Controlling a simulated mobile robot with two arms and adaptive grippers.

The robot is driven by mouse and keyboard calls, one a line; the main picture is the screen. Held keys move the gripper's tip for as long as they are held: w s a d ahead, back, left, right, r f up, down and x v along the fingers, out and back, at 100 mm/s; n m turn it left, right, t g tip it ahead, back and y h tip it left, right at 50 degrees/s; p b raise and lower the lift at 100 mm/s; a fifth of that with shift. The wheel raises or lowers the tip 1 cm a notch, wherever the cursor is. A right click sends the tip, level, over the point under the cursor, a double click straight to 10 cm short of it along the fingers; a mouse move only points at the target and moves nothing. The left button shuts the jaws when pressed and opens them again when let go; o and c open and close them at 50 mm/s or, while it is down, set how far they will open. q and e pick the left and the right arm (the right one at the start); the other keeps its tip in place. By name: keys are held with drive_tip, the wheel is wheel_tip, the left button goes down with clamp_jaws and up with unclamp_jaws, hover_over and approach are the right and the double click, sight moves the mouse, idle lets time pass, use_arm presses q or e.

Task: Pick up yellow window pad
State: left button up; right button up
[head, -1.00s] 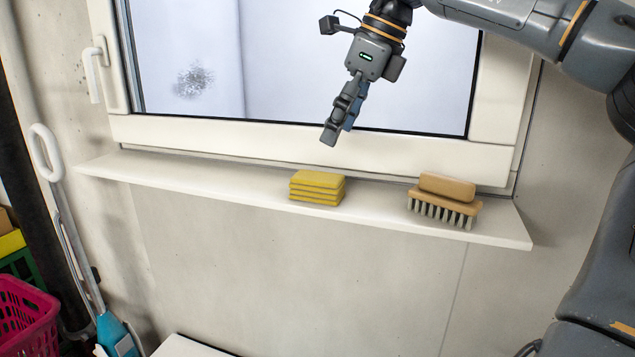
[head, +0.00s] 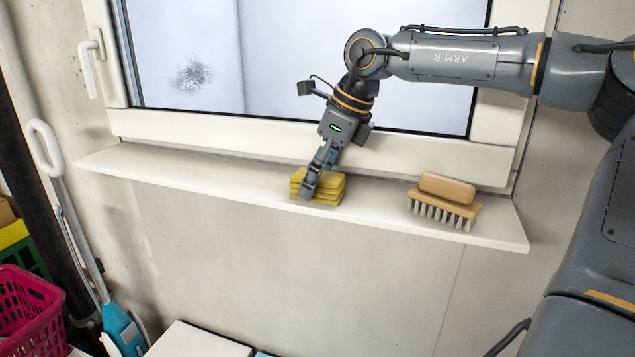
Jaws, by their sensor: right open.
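The yellow window pad (head: 330,187) is a small layered stack of yellow sheets lying on the white window sill (head: 210,181). My right gripper (head: 309,190) is open and has come down at the pad from above, with its fingers in front of part of it. The fingers hide the pad's left-middle part, and I cannot tell whether they touch it. My left gripper does not show.
A wooden brush (head: 445,200) with pale bristles stands on the sill to the right of the pad. The window frame (head: 230,131) rises close behind. A pink basket (head: 28,310) is at the lower left. The sill left of the pad is clear.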

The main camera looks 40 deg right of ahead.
drive_tip(key=shift+s+a+r, duration=0.1)
drive_tip(key=shift+f, duration=0.3)
idle(0.3)
drive_tip(key=c, duration=1.2)
